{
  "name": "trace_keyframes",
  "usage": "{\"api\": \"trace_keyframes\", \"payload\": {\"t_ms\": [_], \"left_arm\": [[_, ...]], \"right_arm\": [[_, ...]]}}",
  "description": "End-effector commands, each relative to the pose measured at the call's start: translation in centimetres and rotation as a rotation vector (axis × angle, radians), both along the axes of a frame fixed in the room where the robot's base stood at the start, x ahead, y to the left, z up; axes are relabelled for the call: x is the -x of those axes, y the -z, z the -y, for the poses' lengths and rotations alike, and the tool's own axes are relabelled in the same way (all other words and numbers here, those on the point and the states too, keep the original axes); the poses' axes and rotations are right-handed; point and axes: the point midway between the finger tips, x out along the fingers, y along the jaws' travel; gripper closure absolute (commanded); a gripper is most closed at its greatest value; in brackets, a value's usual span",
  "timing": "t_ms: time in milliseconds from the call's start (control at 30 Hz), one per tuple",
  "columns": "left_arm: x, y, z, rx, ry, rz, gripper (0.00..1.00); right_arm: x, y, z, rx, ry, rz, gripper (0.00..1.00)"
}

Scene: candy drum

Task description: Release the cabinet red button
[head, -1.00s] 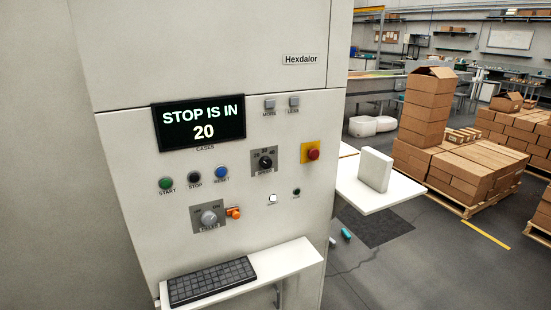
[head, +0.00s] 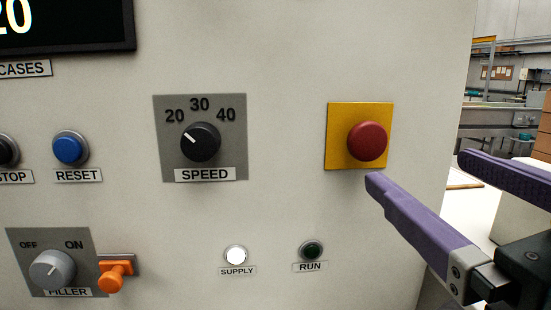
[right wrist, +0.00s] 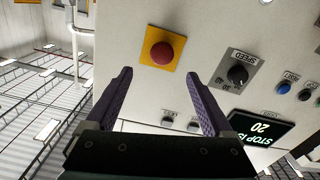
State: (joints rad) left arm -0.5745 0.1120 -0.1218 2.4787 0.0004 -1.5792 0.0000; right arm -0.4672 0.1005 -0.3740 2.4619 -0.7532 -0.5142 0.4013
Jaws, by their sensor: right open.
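The red button (head: 367,141) is a round mushroom knob on a yellow square plate (head: 342,160) on the pale cabinet front (head: 290,50). It also shows in the right wrist view (right wrist: 162,52), beyond the fingertips. My right gripper (head: 415,168) has purple fingers spread wide and empty. In the head view one fingertip is just below and right of the button in the picture; I see no contact. In the right wrist view the fingers (right wrist: 158,78) stand either side of the button's line, apart from it. My left gripper is not in view.
Left of the button is the speed knob (head: 200,142). Below are the lit supply lamp (head: 236,255) and dark run lamp (head: 311,251). Further left are the blue reset button (head: 69,149), the filler knob (head: 52,269) and an orange lock-like piece (head: 115,275).

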Motion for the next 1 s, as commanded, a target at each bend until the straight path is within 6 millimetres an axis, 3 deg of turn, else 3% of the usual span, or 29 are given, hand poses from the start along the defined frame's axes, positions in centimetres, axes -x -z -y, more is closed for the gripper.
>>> {"api": "trace_keyframes", "payload": {"t_ms": [167,600,1000], "left_arm": [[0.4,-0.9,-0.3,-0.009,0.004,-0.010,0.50],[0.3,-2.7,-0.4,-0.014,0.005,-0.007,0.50],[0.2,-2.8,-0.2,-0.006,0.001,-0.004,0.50]], "right_arm": [[-1.8,-0.5,-0.1,0.001,-0.003,0.005,0.14],[-8.9,-0.3,-0.3,0.001,-0.001,0.000,0.14],[-9.8,-0.1,-0.4,-0.001,-0.001,-0.001,0.14]]}}
